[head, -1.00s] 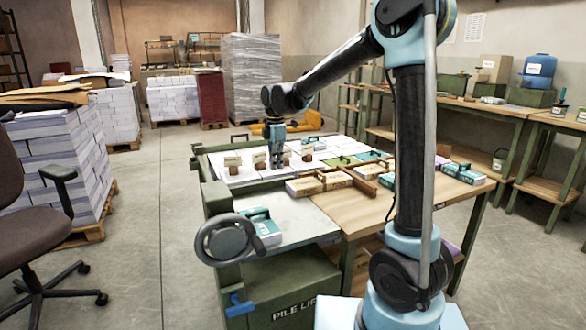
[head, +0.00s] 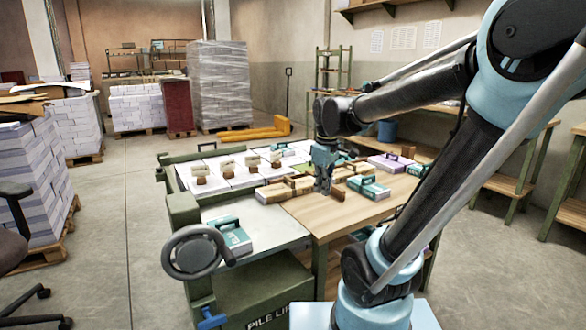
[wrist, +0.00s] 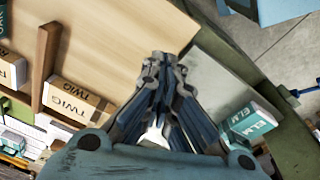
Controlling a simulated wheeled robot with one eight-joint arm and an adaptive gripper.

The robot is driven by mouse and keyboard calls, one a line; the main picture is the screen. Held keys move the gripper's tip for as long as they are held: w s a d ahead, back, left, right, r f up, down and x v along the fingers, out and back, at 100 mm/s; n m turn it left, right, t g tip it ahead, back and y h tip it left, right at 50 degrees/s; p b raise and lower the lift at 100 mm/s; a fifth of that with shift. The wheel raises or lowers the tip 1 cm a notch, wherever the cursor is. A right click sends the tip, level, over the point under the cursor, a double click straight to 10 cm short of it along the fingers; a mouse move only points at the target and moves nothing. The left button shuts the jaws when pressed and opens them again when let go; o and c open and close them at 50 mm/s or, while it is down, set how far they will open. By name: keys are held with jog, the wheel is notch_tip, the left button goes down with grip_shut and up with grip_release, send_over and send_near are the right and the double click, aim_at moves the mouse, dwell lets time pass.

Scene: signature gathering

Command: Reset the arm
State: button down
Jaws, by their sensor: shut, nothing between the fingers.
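My gripper (head: 324,183) hangs pointing down over the wooden part of the worktable (head: 345,218). It is shut and empty. In the wrist view my gripper (wrist: 162,65) has its fingertips together, with bare light wood and the edge of the grey plate beyond them. My arm reaches in from the right with its upper link tilted. In the head view I cannot tell exactly how high the fingertips are above the wood.
A teal ELM bundle (wrist: 250,122) lies on the grey plate (wrist: 208,82). A TWIG bundle (wrist: 76,100) lies beside a brown wooden divider (wrist: 46,62). In the head view, a teal bundle (head: 368,188) lies right of my gripper. A handwheel (head: 198,250) stands at the front left.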

jog(key=s+d+f+m+t, duration=0.1)
jog(key=s+d+f+m, duration=0.8)
jog(key=s, duration=0.4)
jog(key=shift+s+d+f+m, duration=0.4)
jog(key=shift+f+m, duration=0.2)
jog(key=shift+f, duration=0.3)
